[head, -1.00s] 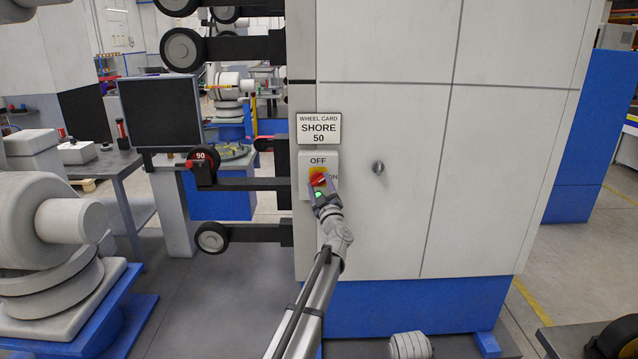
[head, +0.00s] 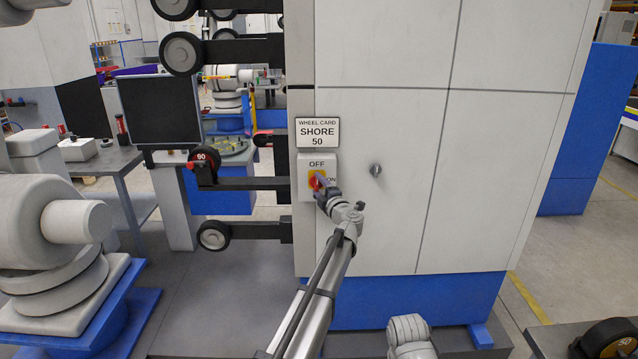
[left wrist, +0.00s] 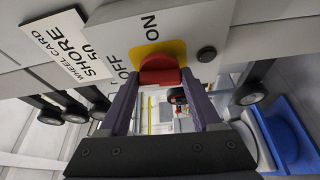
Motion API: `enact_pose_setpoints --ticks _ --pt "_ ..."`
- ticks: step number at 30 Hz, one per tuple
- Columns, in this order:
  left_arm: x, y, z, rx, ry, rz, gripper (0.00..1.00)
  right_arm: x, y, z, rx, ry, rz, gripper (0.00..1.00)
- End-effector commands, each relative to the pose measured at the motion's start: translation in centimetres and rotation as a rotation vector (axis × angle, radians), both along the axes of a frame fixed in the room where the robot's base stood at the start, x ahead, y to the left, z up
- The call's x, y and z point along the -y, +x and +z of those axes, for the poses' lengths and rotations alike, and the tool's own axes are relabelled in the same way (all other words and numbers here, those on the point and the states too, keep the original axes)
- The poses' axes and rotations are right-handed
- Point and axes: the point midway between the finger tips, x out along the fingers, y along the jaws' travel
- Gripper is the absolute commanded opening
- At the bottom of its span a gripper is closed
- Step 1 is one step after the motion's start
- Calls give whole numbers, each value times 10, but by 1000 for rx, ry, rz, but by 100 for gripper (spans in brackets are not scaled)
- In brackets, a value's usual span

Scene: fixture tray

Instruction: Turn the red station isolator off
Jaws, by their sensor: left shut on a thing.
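The red isolator knob (head: 317,181) sits on a yellow plate in a pale switch box (head: 304,176) on the grey cabinet front. OFF is printed above it and ON to its right. In the left wrist view the red knob (left wrist: 160,72) is between the two purple-grey fingertips of my left gripper (left wrist: 160,80), which is shut on it. In the head view my left gripper (head: 322,187) reaches the box from below right and partly covers the knob. I cannot tell exactly which mark the knob points to. My right gripper is not in view.
A sign reading SHORE 50 (head: 318,132) is just above the box. A small round grey knob (head: 376,170) is on the panel to the right. Black arms with wheels (head: 214,235) stick out at the left. The panel (head: 440,190) is otherwise bare.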

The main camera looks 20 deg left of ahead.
Motion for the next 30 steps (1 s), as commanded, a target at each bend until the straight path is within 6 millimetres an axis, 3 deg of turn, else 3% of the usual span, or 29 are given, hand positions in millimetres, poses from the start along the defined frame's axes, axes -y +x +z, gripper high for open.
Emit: enact_pose_setpoints --ticks 9,25,26,30 --pt "0 0 1 27 -93 0 9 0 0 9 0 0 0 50" --pt "0 0 0 33 -112 -1 9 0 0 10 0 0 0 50" --pt "0 0 0 33 -112 -1 68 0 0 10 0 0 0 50" --pt "0 0 0 32 -111 -1 84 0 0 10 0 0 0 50"
